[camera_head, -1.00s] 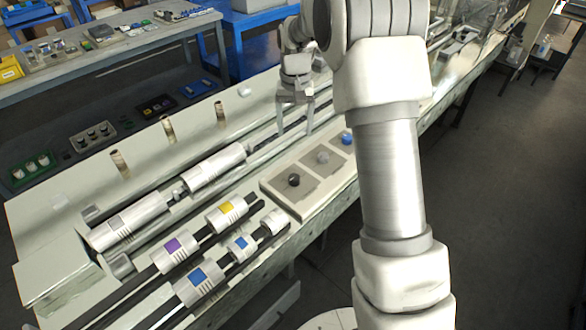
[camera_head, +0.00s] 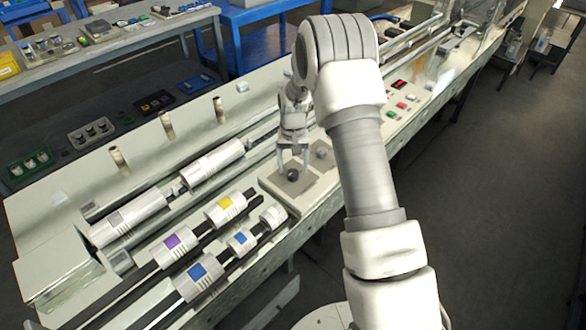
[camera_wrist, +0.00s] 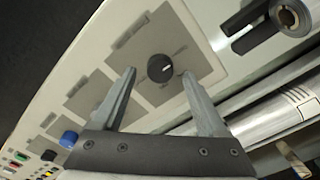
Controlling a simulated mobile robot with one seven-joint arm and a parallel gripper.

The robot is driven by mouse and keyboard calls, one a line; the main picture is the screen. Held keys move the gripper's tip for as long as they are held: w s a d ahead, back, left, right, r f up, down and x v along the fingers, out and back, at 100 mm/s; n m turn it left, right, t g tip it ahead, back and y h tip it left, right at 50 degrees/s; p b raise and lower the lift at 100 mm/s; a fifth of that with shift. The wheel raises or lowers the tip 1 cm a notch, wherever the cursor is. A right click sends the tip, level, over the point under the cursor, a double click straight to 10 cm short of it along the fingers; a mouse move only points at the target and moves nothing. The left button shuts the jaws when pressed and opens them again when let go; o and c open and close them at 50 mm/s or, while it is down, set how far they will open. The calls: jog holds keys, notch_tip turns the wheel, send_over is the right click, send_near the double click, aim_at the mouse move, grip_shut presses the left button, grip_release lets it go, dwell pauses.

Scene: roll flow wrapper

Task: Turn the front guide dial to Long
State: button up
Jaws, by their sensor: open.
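A black round dial (camera_head: 293,174) with a white pointer mark sits on a grey square plate (camera_head: 279,186) on the raised beige control panel. In the wrist view the same dial (camera_wrist: 160,68) lies between and just beyond my fingertips, with small unreadable print around it. My gripper (camera_head: 292,170) is above this dial, fingers pointing down. In the wrist view my gripper (camera_wrist: 157,73) is open and empty, one finger on each side of the dial, apart from it as far as I can see. Which dial is the front guide one cannot be read.
A blue knob (camera_wrist: 69,139) and several coloured buttons (camera_head: 401,105) lie further along. White rollers with purple (camera_head: 173,245), yellow and blue labels lie on rods at left.

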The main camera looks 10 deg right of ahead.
jog(key=shift+f, duration=0.95)
jog(key=shift+c, duration=0.2)
grip_shut()
